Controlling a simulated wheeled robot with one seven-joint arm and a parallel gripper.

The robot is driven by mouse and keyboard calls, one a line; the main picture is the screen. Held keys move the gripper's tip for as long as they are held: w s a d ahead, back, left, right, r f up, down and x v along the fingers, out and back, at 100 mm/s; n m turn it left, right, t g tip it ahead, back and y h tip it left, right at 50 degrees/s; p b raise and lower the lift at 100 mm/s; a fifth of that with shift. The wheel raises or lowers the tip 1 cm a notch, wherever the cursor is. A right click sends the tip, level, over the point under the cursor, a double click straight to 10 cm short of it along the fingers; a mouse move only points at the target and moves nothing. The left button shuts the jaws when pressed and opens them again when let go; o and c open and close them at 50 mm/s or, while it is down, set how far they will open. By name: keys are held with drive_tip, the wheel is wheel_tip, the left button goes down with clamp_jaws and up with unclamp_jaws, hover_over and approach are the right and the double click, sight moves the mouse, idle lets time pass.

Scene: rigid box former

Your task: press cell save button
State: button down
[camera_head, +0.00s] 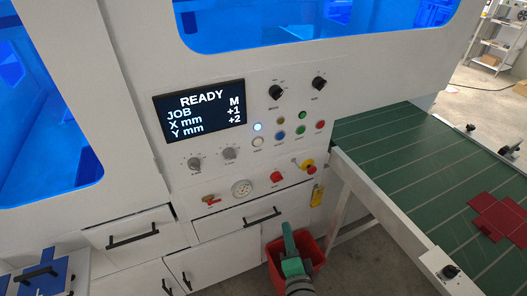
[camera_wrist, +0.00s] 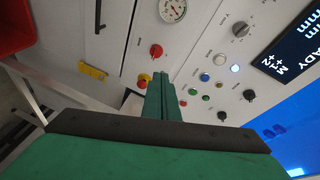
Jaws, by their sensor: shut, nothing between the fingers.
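The cell's control panel (camera_head: 225,160) faces me, with a screen (camera_head: 200,110) reading READY, JOB, X mm +1, Y mm +2. A group of small buttons sits right of the screen: a white button (camera_head: 257,142), a blue one (camera_head: 280,135), a green one (camera_head: 300,130) and a red one (camera_head: 320,125). Their labels are too small to read, so I cannot tell which is save. The white button also shows in the wrist view (camera_wrist: 219,60). My green gripper (camera_head: 287,227) is shut and empty, below the panel, apart from the buttons; its fingertips show in the wrist view (camera_wrist: 162,76).
A lit lamp (camera_head: 257,127) is above the white button. A red bin (camera_head: 314,246) stands behind my gripper. A green conveyor (camera_head: 400,150) lies right.

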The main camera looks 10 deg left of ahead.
sight(259, 143)
drive_tip(key=w+a+r+y, duration=0.1)
drive_tip(key=w+r+y, duration=0.1)
drive_tip(key=r, duration=0.5)
drive_tip(key=w+a+r+y, duration=0.1)
drive_tip(key=w+r+y, duration=0.2)
drive_tip(key=w+r, duration=0.2)
wheel_tip(259, 143, up, 2)
drive_tip(key=shift+a+r+g, duration=0.15)
drive_tip(key=shift+a+g, duration=0.25)
drive_tip(key=shift+w, duration=0.1)
drive_tip(key=x, duration=1.3)
drive_tip(key=shift+w+a, duration=0.2)
drive_tip(key=shift+a, duration=0.1)
drive_tip(key=shift+w+a+r, duration=0.1)
drive_tip(key=shift+w, duration=0.05)
